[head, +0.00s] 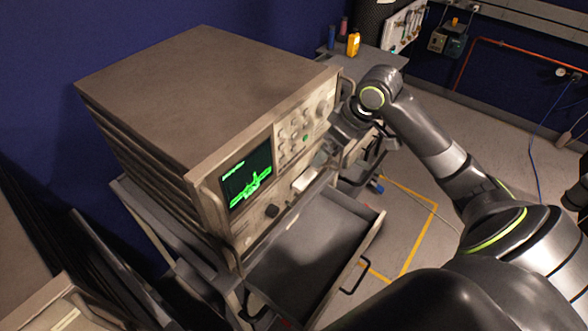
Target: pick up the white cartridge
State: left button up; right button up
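A small white block (306,178), which looks like the white cartridge, sits low on the front of the large brown instrument (283,155), right of a dark knob. I cannot tell whether it lies in a slot or on a ledge. My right arm comes in from the right and bends down at the instrument's right front corner. The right gripper (346,138) is beyond the block, up and to its right, apart from it. Its fingers are dark and too unclear to tell open from shut. My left gripper is not in view.
The instrument has a green lit screen (247,178) and stands on a grey cart. An open grey drawer (310,245) juts out below the instrument's front. A bench with a yellow bottle (353,44) stands behind. Yellow-taped floor (408,250) lies clear at right.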

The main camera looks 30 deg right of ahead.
notch_tip(320, 180, down, 4)
jog(key=p, duration=0.1)
send_near(308, 180)
notch_tip(308, 180, down, 2)
jog(key=p+x, duration=0.1)
jog(key=x, duration=0.1)
jog(key=p+x, duration=0.1)
jog(key=x, duration=0.1)
jog(key=shift+w+a+f, duration=0.25)
jog(key=shift+w+a, duration=0.05)
jog(key=shift+w, duration=0.15)
jog(key=shift+w+f, duration=0.2)
jog(key=shift+f, duration=0.35)
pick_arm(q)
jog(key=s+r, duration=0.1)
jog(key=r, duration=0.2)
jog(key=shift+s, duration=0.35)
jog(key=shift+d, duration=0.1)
pick_arm(e)
jog(key=shift+c, duration=0.2)
jog(key=c, duration=1)
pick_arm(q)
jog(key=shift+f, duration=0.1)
pick_arm(e)
jog(key=shift+c, duration=0.2)
